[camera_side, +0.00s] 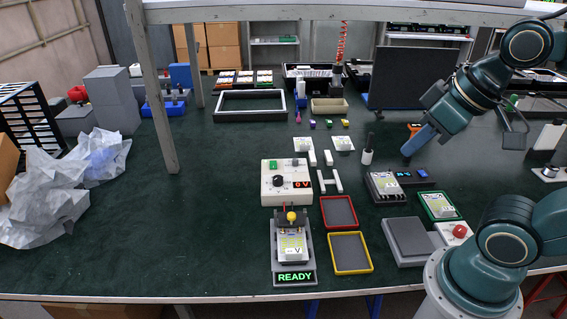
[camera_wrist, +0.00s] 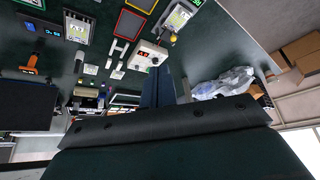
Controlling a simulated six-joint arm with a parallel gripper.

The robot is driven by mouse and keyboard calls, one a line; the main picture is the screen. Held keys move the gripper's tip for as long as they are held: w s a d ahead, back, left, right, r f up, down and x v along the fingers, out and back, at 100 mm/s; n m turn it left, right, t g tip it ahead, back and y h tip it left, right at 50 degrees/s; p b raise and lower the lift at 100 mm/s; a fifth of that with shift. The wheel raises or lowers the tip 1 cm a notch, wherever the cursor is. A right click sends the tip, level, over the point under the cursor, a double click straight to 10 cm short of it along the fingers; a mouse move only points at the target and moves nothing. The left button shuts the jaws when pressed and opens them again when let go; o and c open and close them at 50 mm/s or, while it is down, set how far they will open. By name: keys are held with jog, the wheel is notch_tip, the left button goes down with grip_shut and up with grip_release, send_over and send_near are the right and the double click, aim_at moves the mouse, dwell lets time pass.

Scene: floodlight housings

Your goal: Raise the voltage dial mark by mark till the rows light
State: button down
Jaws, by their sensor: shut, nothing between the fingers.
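The voltage supply (camera_side: 287,193) is a white box left of centre on the green bench, with a black dial (camera_side: 278,181), a green switch and a red display (camera_side: 302,183) reading 0 V. In the wrist view the supply (camera_wrist: 148,56) is near the top centre. Below it in the side view, a housing with a label ending in V (camera_side: 292,246) sits in a grey fixture (camera_side: 280,265) with a green READY sign. No lit rows can be made out. My gripper (camera_side: 407,153) is shut and empty, above the bench to the right, well apart from the dial. Its blue fingers (camera_wrist: 158,80) show in the wrist view.
A red-rimmed tray (camera_side: 322,214) and a yellow-rimmed tray (camera_side: 333,258) stand right of the fixture, both empty. More housings (camera_side: 384,187) and a red button box (camera_side: 456,233) stand farther right. A bench post (camera_side: 160,110) rises at left.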

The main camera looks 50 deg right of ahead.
jog(key=c, duration=1.6)
grip_release()
jog(key=o, duration=0.4)
jog(key=shift+w+r, duration=0.15)
jog(key=shift+w, duration=0.1)
jog(key=shift+o, duration=0.7)
jog(key=shift+w+r, duration=0.15)
jog(key=shift+w, duration=0.15)
jog(key=w+d+n+g, duration=0.3)
jog(key=w+n, duration=0.2)
jog(key=w, duration=1.6)
jog(key=w+d+f+n+g, duration=0.1)
jog(key=w+f+n, duration=0.1)
jog(key=w+f, duration=0.5)
jog(key=w+d+f+n+g, duration=0.1)
jog(key=w+d+f+n, duration=0.1)
jog(key=w+f, duration=0.6)
jog(key=shift+d+f+g, duration=0.25)
jog(key=shift+f+g, duration=0.05)
jog(key=shift+f, duration=0.45)
